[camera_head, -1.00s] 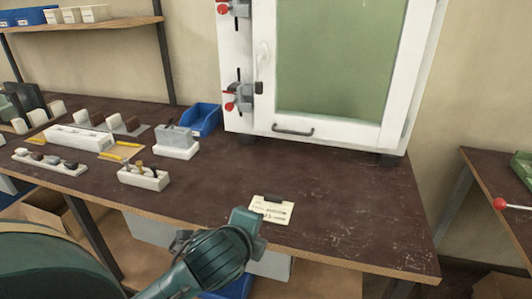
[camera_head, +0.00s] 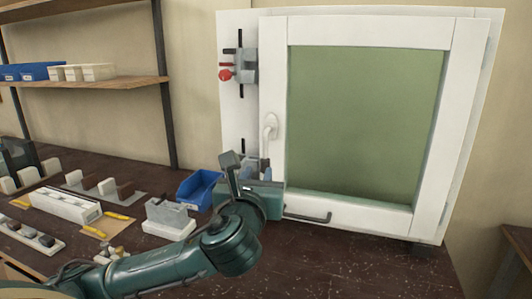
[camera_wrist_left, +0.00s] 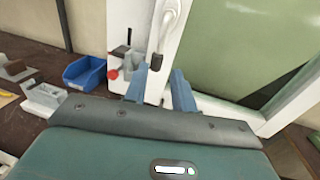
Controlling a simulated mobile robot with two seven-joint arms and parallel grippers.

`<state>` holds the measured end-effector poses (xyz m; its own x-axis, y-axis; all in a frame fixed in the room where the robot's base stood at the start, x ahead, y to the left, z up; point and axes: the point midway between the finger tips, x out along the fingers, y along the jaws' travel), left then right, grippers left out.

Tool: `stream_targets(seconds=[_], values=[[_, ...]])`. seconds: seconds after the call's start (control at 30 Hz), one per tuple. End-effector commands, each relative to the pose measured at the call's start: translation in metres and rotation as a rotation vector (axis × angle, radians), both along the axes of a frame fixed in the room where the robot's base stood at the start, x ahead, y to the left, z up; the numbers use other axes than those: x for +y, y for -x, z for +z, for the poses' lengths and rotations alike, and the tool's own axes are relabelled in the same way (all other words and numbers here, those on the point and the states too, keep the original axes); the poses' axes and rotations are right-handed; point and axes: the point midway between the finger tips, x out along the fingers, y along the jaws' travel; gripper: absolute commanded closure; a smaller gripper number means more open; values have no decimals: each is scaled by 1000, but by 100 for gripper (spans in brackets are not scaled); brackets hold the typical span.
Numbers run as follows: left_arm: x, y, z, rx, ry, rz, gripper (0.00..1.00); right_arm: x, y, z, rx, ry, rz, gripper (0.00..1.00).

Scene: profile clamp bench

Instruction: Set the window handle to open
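The window handle (camera_head: 268,130) is white with a rounded base. It sits on the left side of the white window frame (camera_head: 275,60), and its lever points down. It also shows in the left wrist view (camera_wrist_left: 168,22), at the top, with a dark part at its lower end. My left gripper (camera_head: 246,172) is in front of the lower left of the window, just below the handle in the picture. In the left wrist view its two fingers (camera_wrist_left: 158,85) are apart with nothing held between them. The handle lies beyond the fingertips. My right gripper is not in view.
An upper clamp (camera_head: 244,67) with a red knob is left of the window. A lower clamp (camera_wrist_left: 128,62) stands close to my left fingers. A dark pull bar (camera_head: 307,217) is on the window's bottom rail. A blue bin (camera_head: 197,190) stands on the bench to the left.

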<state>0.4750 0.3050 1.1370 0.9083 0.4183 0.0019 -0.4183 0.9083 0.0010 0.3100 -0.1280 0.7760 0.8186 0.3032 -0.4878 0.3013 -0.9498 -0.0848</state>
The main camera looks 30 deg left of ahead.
Motion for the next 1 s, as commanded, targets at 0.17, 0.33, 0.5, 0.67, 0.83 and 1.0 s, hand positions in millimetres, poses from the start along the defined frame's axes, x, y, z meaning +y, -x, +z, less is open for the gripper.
stream_targets(seconds=[0.17,0.33,0.5,0.67,0.83,1.0], values=[[17,-34,1,0,3,6,74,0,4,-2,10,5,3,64],[32,-66,1,0,3,5,74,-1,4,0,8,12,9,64],[42,-89,1,-1,4,2,74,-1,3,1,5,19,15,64],[47,-100,0,0,4,1,74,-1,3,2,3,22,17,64],[48,-103,0,-1,4,1,74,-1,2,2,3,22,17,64],[48,-103,0,-1,4,1,75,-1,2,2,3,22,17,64]])
